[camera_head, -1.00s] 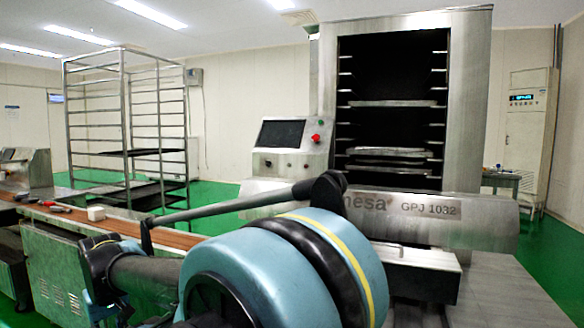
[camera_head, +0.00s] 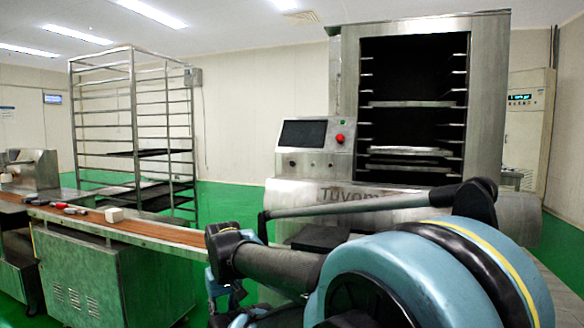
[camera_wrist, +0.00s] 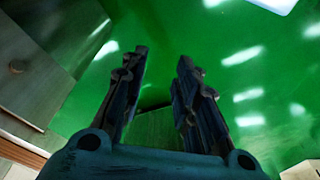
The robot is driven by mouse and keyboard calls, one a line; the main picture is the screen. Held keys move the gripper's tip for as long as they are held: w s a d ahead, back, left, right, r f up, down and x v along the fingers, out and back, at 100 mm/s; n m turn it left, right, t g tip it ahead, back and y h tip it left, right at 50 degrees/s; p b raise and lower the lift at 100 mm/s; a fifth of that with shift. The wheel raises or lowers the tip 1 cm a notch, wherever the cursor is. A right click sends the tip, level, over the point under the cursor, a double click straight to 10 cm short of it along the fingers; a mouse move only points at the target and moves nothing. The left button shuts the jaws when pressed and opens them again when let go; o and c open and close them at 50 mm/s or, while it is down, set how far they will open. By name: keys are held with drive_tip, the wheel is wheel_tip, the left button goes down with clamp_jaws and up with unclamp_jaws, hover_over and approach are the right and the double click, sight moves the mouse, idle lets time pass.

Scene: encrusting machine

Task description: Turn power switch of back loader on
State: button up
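The large steel machine (camera_head: 489,90), likely the back loader, stands at centre right in the head view, with an open dark bay of shelves. Its control panel (camera_head: 312,142) has a dark screen (camera_head: 303,133), a red knob (camera_head: 340,138) and small round buttons below the screen. I cannot tell which of these is the power switch. My gripper (camera_wrist: 158,85) is open and empty in the wrist view, with its two fingers apart above the green floor. In the head view my arm covers the lower front of the machine, and the fingers are not clearly visible there.
A tall cabinet (camera_head: 526,120) is at the far right. Green floor is open between rack and machine.

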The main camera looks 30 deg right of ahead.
sight(290, 164)
drive_tip(key=w+d+r+m+t+h, duration=0.1)
drive_tip(key=w+d+r+h, duration=0.3)
drive_tip(key=w+d+r, duration=0.65)
drive_tip(key=w+d+r+m+t+h, duration=0.2)
drive_tip(key=w+d+r+h, duration=0.4)
drive_tip(key=w+r, duration=0.75)
drive_tip(key=w+d+r+m+t+h, duration=0.1)
drive_tip(key=w+d+r+h, duration=0.2)
drive_tip(key=w+d+r, duration=0.95)
drive_tip(key=x, duration=0.4)
drive_tip(key=r+x, duration=0.1)
drive_tip(key=x, duration=0.3)
drive_tip(key=s+d+r+x, duration=0.1)
drive_tip(key=x, duration=0.4)
